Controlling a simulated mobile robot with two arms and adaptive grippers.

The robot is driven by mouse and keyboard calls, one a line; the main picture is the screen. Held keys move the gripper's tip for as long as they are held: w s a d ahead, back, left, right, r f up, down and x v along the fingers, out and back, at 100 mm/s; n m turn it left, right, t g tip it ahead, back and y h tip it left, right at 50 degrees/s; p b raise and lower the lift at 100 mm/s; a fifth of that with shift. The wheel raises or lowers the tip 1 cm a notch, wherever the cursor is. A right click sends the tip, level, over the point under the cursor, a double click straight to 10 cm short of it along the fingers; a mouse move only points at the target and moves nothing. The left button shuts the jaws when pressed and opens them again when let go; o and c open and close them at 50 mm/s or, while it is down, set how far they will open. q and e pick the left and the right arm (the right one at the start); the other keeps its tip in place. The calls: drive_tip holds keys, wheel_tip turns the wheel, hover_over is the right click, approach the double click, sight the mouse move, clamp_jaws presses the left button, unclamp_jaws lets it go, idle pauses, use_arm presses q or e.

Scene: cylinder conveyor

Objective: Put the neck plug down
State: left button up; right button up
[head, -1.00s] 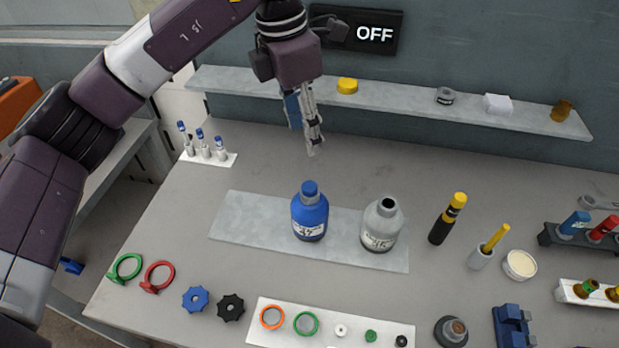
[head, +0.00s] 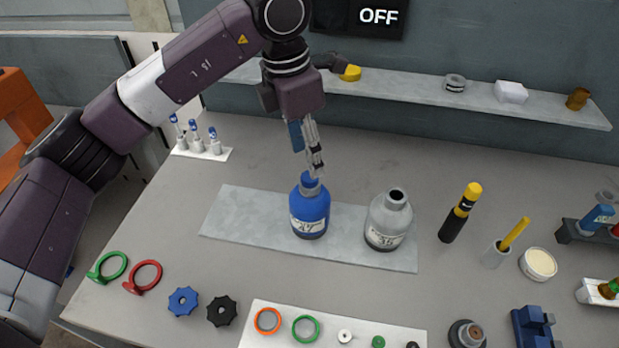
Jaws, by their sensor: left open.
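A grey bottle (head: 388,222) with a dark open neck stands on the same plate to the right. My right gripper is not in view.
Green (head: 108,267) and red (head: 143,277) rings and blue (head: 183,301) and black (head: 222,311) knobs lie front left. A rack of small vials (head: 202,149) stands back left. A yellow-black tool (head: 460,212) stands right. A shelf (head: 410,87) runs along the back wall.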

sight(309, 176)
use_arm(q)
wheel_tip(309, 176, down, 4)
drive_tip(key=shift+s+d+f+p, duration=0.1)
drive_tip(key=shift+d+f+p, duration=0.05)
drive_tip(key=shift+p, duration=1)
drive_tip(key=shift+f, duration=0.35)
drive_tip(key=shift+d, duration=0.1)
drive_tip(key=shift+c, duration=0.4)
drive_tip(key=c, duration=0.8)
